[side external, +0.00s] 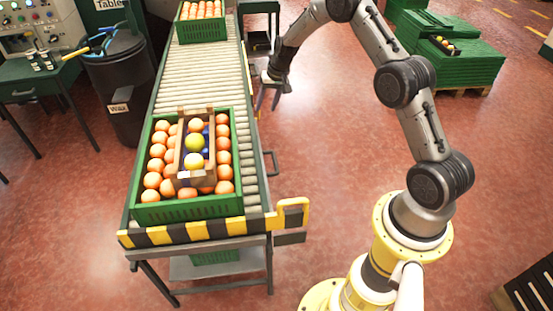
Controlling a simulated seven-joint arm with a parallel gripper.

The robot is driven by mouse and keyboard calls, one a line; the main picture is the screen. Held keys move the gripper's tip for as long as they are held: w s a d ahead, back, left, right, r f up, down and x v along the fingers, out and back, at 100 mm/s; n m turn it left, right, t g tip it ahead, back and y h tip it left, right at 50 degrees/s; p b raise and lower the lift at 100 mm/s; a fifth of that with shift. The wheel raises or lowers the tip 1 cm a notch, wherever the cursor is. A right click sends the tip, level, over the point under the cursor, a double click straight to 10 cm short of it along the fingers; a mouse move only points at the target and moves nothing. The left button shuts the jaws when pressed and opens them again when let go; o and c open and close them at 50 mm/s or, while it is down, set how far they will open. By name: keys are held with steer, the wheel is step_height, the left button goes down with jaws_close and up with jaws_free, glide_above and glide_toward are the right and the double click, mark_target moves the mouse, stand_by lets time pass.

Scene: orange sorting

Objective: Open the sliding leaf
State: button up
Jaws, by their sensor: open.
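A yellow-and-black striped bar (190,232) runs across the near end of the roller conveyor. A yellow loop handle (293,213) stands out at its right end; this looks like the sliding leaf, but I cannot be sure. The bar spans the belt's full width in front of a green crate (185,208). My gripper (268,100) is open and empty, pointing down beside the conveyor's right edge. It is well behind the yellow handle and apart from it.
The green crate holds oranges and a small wooden box (181,147) with yellow and blue fruit. Another orange crate (202,28) stands farther up the rollers (200,75). A dark bracket (271,163) juts from the conveyor's right side.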

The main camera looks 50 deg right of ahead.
steer(key=m+g, duration=0.1)
steer(key=g, duration=0.1)
glide_above(276, 162)
steer(key=s+d, duration=0.2)
step_height(276, 162, down, 11)
steer(key=shift+y, duration=0.4)
steer(key=f, duration=0.4)
steer(key=w+a+f, duration=0.1)
steer(key=f, duration=0.4)
steer(key=w+f, duration=0.1)
steer(key=f, duration=0.3)
steer(key=shift+a+f, duration=0.3)
steer(key=shift+f, duration=0.05)
steer(key=shift+c, duration=0.4)
jaws_close()
